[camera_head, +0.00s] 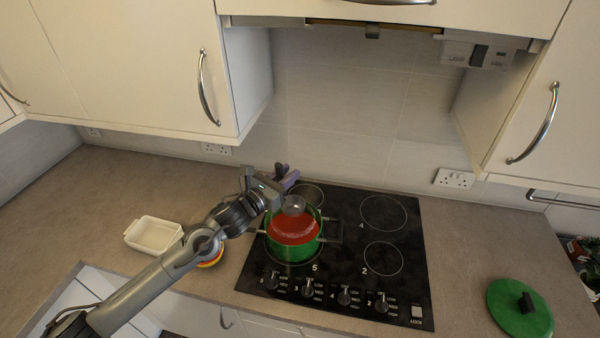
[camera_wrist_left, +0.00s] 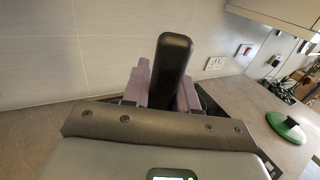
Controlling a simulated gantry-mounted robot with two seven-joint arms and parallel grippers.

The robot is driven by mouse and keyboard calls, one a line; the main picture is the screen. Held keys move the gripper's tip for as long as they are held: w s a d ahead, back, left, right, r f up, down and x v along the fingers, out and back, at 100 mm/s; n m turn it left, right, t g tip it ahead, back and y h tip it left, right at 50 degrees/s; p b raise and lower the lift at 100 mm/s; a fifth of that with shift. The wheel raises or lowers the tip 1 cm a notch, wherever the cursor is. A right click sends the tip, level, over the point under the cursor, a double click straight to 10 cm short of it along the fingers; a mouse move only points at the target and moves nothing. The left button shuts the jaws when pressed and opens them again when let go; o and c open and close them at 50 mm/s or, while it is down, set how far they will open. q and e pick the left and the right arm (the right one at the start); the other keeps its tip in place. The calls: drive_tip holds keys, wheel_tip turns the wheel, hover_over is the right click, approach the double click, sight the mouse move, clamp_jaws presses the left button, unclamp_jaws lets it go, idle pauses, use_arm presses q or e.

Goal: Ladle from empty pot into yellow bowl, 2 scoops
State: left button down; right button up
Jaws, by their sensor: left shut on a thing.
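A green pot (camera_head: 292,248) stands on the black hob, with red showing inside it; I cannot tell whether this is food or its lining. My left gripper (camera_head: 286,176) is above the pot's back left side. It is shut on the ladle, whose grey round head (camera_head: 293,205) shows over the pot's opening. In the left wrist view the ladle's black handle (camera_wrist_left: 172,72) stands between the purple fingers. The yellow bowl (camera_head: 213,262) is on the counter left of the hob, mostly hidden by my left arm. My right gripper is not in view.
A white rectangular dish (camera_head: 154,235) sits on the counter at the left. A green lid (camera_head: 519,309) with a black knob lies right of the hob (camera_head: 410,270). Wall cabinets (camera_head: 145,70) and a hood overhang the back. The counter's back left is clear.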

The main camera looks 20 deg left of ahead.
use_arm(q)
drive_tip(key=b, duration=0.3)
hover_over(288, 208)
drive_tip(key=shift+f, duration=3.25)
drive_tip(key=shift+f+b, duration=2.15)
drive_tip(key=shift+f, duration=1.8)
wheel_tip(288, 208, up, 4)
drive_tip(key=shift+f+p, duration=0.2)
drive_tip(key=shift+p, duration=0.85)
drive_tip(key=shift+r+p, duration=1.25)
drive_tip(key=shift+r, duration=1)
drive_tip(key=shift+r+p, duration=0.65)
drive_tip(key=shift+r, duration=0.7)
drive_tip(key=shift+r+p, duration=0.35)
drive_tip(key=shift+r, duration=0.9)
